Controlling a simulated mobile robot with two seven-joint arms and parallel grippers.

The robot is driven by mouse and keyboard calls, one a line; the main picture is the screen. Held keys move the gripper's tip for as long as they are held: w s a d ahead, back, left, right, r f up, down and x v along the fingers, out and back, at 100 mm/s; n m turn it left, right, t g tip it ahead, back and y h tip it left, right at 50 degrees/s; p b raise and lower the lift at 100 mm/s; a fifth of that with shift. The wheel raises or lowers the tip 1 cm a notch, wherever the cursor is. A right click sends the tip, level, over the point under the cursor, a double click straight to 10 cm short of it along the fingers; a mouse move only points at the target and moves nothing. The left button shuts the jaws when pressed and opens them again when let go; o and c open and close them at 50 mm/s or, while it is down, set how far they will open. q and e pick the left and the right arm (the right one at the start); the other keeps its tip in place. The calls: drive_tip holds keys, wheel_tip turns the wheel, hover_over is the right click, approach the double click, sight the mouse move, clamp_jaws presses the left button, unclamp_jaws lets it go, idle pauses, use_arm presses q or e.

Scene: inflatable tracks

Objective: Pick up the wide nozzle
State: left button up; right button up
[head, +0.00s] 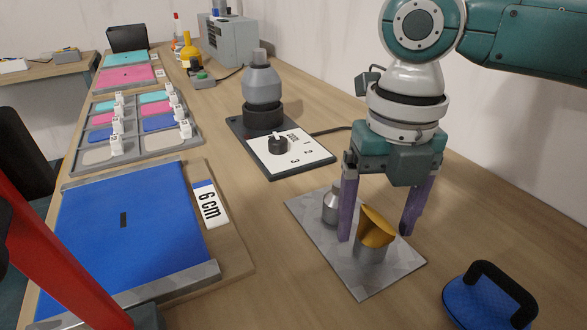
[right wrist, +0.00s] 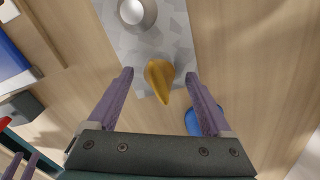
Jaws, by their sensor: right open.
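The wide nozzle (head: 376,228) is golden, with a broad, slanted top on a grey round base. It stands on a grey patterned plate (head: 350,278). My right gripper (head: 377,236) is open and points down, its two purple fingers on either side of the nozzle and apart from it. In the right wrist view, the nozzle (right wrist: 160,78) shows between the fingertips. A smaller grey nozzle (head: 332,207) stands on the same plate, beside the left finger. Two purple strips in the lower left corner of the right wrist view look like my left gripper's fingers (right wrist: 22,166); their opening is unclear.
A blue pad with a black handle (head: 488,300) lies at the front right. A grey tool on a dial base (head: 290,150) stands behind the plate. A blue sheet (head: 130,225) and a tray of coloured patches (head: 190,142) lie left. A red bar (head: 60,255) crosses the lower left.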

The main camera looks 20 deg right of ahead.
wheel_tip(320, 180, down, 2)
drive_tip(key=shift+c, duration=0.3)
clamp_jaws()
idle(0.5)
